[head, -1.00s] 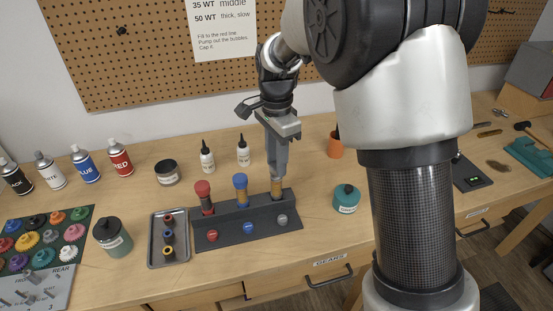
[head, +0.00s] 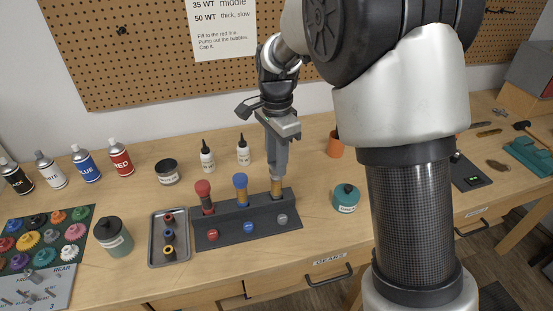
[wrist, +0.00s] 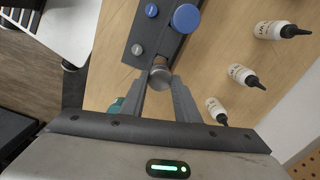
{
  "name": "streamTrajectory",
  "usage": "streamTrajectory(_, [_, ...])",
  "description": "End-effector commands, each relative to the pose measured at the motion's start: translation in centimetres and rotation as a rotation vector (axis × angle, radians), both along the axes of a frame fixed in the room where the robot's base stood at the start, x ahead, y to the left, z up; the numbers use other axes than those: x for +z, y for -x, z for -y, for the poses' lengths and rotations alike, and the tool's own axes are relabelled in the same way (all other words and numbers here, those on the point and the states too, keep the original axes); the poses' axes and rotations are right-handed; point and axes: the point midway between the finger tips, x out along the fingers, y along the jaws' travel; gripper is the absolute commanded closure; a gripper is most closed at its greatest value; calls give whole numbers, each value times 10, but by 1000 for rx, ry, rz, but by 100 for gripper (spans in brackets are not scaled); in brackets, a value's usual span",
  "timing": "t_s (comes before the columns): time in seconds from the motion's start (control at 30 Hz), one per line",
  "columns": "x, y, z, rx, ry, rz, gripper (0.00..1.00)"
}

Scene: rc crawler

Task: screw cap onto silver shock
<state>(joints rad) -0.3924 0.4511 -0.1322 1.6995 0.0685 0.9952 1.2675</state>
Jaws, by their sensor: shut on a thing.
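The silver shock (head: 277,187) stands upright in the right slot of the dark rack (head: 222,236), its amber body showing below my fingers. My gripper (head: 278,174) points down over it. In the wrist view my gripper (wrist: 160,84) is shut on the round silver cap (wrist: 160,76), which sits between the fingertips. The cap is at the top of the shock. The fingers hide the join, so I cannot tell how far it is threaded.
The blue-capped shock (head: 240,186) and red-capped shock (head: 204,196) stand left in the same rack. A tray (head: 155,258) with small parts is left of it. White bottles (head: 243,152) stand behind. A teal-lidded jar (head: 346,198) is to the right.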

Motion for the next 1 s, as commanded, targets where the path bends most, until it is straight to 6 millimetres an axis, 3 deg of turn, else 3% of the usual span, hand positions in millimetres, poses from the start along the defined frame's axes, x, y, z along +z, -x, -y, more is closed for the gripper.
streamTrajectory(0.77, [-14, 0, 0, -1, 0, 0, 92])
streamTrajectory(1.0, [-12, 1, 0, -249, 2, -2, 92])
